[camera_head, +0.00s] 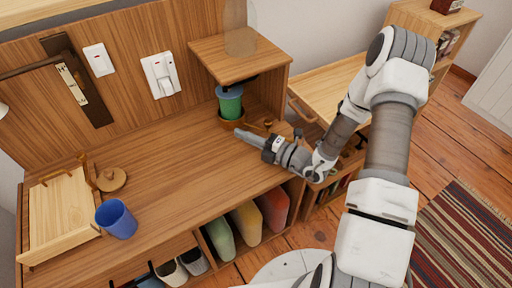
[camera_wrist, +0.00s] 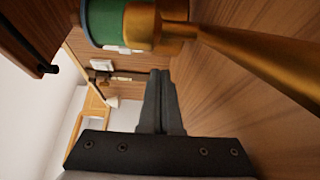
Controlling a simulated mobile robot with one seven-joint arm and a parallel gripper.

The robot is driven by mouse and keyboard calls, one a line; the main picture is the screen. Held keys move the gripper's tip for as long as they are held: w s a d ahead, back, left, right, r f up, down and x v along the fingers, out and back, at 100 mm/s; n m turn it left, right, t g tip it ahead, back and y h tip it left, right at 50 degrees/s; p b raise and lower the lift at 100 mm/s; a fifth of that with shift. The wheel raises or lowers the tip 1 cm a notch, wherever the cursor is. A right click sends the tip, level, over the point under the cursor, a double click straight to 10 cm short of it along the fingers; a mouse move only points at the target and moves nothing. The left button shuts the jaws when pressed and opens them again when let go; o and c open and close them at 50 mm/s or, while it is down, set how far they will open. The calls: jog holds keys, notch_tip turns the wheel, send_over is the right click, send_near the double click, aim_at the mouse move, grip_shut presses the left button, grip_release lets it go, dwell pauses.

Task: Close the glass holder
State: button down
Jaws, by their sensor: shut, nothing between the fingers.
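A green cup with a clear upper part (camera_head: 229,103) stands in a brown holder (camera_head: 231,123) under the small raised shelf. In the wrist view the green cup (camera_wrist: 112,22) sits against a golden-brown part of the holder (camera_wrist: 140,25), and a long golden bar (camera_wrist: 255,62) runs off to the right. I cannot tell whether the holder is open or closed. My gripper (camera_head: 238,133) is just in front of the holder, low over the desk. It shows shut and empty in the wrist view (camera_wrist: 161,74); whether it touches the holder is unclear.
The raised shelf (camera_head: 215,58) overhangs the cup and bears a transparent glass (camera_head: 240,30). A blue cup (camera_head: 116,219), a round wooden piece (camera_head: 112,179) and a light wooden tray (camera_head: 62,212) are at the left. The middle of the desk (camera_head: 175,165) is clear.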

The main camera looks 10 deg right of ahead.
aim_at(234, 123)
jog(key=shift+w+a, duration=0.1)
jog(key=shift+w, duration=1)
jog(key=shift+w, duration=0.1)
jog(key=shift+w+r+m+t+h+p, duration=0.2)
jog(key=shift+w+m+t+h+p, duration=0.1)
jog(key=shift+p, duration=0.05)
jog(key=w+d+m+t+h+p, duration=0.2)
jog(key=w+m+t+h+p, duration=0.1)
jog(key=shift+w+d+h, duration=0.2)
jog(key=shift+h, duration=0.1)
jog(key=shift+w+d+f+m+t+h+p, duration=0.2)
jog(key=shift+w+d+m+t+h+p, duration=0.1)
jog(key=shift+w+h, duration=0.1)
